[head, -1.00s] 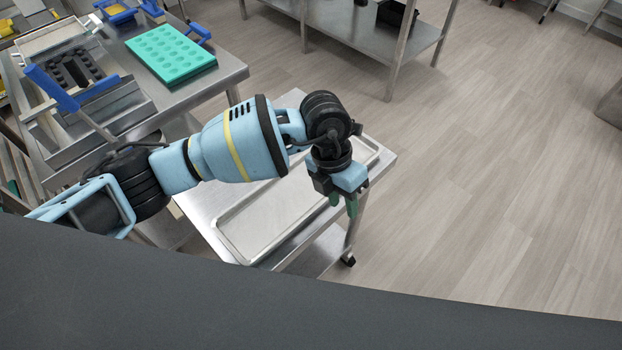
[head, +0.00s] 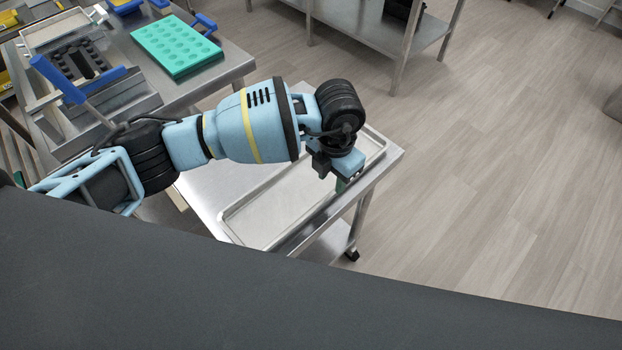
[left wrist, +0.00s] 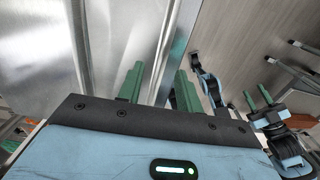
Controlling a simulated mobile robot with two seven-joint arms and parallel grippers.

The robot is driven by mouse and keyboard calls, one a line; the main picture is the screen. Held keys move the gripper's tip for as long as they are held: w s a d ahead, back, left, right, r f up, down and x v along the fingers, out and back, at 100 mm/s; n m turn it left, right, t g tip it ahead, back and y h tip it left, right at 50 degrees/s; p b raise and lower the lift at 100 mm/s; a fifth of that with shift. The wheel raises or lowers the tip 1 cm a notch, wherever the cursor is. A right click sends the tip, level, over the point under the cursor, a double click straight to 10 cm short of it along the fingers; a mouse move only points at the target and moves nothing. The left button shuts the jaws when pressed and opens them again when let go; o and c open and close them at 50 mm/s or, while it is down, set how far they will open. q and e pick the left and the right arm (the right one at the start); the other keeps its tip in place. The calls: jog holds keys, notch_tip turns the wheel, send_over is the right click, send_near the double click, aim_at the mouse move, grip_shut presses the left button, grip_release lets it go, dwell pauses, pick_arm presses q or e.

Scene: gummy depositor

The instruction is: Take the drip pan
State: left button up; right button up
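The drip pan, a shallow pale metal tray (head: 268,212), lies flat on a steel cart in the head view. My left gripper (head: 341,186) points down at the pan's right long side, and my wrist hides part of that rim. In the left wrist view the two green fingers of my left gripper (left wrist: 158,88) stand apart, with a bright metal edge running between them. I cannot tell whether they touch it. My right gripper (left wrist: 257,98) shows at the right of the left wrist view, its green fingers apart and empty; it is outside the head view.
The steel cart (head: 205,190) stands on wheels beside a steel bench with a teal mould (head: 177,47) and a blue-handled depositor (head: 75,82). A steel shelf table (head: 350,27) stands at the back. The floor to the right is clear.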

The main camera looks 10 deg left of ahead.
aim_at(331, 194)
pick_arm(q)
jog(key=f, duration=0.4)
jog(key=shift+s+d+f, duration=0.1)
jog(key=shift+s+f, duration=0.2)
jog(key=shift+f, duration=0.1)
grip_shut()
jog(key=shift+r, duration=0.1)
